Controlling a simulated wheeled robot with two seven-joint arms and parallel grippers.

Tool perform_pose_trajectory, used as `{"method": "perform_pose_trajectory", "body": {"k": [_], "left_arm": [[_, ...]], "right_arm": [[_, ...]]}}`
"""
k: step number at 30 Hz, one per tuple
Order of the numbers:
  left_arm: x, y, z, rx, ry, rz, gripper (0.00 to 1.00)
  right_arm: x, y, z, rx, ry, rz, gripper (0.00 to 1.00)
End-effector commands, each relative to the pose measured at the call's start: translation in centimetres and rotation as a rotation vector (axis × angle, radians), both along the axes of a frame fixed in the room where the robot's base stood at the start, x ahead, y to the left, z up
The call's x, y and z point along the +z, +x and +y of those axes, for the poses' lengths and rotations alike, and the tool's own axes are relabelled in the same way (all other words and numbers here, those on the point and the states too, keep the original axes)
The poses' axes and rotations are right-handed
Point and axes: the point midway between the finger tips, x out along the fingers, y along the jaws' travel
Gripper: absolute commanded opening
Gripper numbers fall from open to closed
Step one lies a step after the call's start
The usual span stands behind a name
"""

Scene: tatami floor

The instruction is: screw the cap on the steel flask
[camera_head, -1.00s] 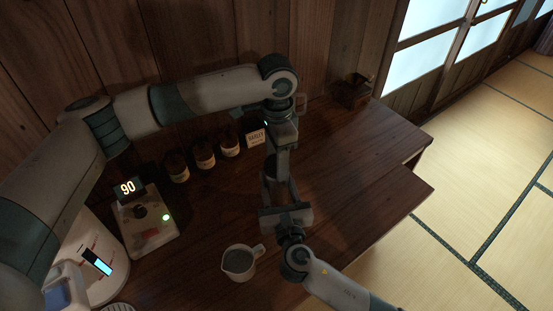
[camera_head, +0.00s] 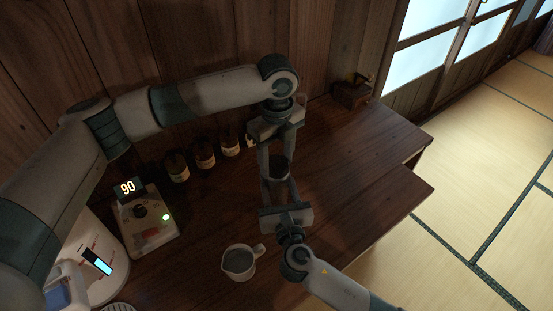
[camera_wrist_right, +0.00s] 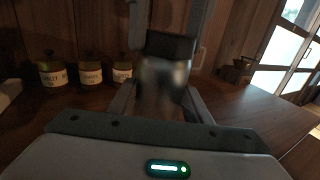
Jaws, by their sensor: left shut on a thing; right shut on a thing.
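The steel flask (camera_wrist_right: 162,88) stands upright in the right wrist view, between the fingers of my right gripper (camera_head: 278,190), which is shut on its body. The dark cap (camera_wrist_right: 170,46) sits on top of the flask and appears to touch it; whether its thread is engaged cannot be seen. In the head view the cap (camera_head: 279,165) shows as a dark round top between the two grippers. My left gripper (camera_head: 279,155) reaches in from the back, shut on the cap with one finger on each side.
Several labelled jars (camera_head: 204,154) line the wall. A lit device reading 90 (camera_head: 148,225) and a white machine (camera_head: 95,262) stand left. A pitcher (camera_head: 239,262) stands near the right gripper. A wooden box with a handle (camera_head: 352,95) is at the back; the table's right side is clear.

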Motion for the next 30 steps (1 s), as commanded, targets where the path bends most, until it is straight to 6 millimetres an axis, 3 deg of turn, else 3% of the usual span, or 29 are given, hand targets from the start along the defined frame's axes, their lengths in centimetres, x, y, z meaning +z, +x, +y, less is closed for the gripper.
{"method": "perform_pose_trajectory", "body": {"k": [1,3,17,23,30], "left_arm": [[0.0,0.0,0.0,0.001,0.001,-0.001,0.57],[0.0,0.0,0.0,0.002,0.000,0.000,0.72],[0.6,0.0,0.0,0.003,-0.001,-0.001,0.72],[2.8,0.1,0.0,0.002,-0.001,-0.002,0.72],[7.0,0.1,-0.1,0.002,-0.002,-0.003,0.72]], "right_arm": [[-0.1,0.0,0.0,0.000,0.000,0.001,0.00],[-0.1,0.0,0.0,0.000,0.000,0.001,0.00],[-0.1,0.0,0.0,0.000,0.000,0.001,0.00],[-0.1,0.0,0.0,0.000,0.000,0.001,0.00],[-0.1,0.0,0.0,0.000,0.000,0.001,0.00]]}}
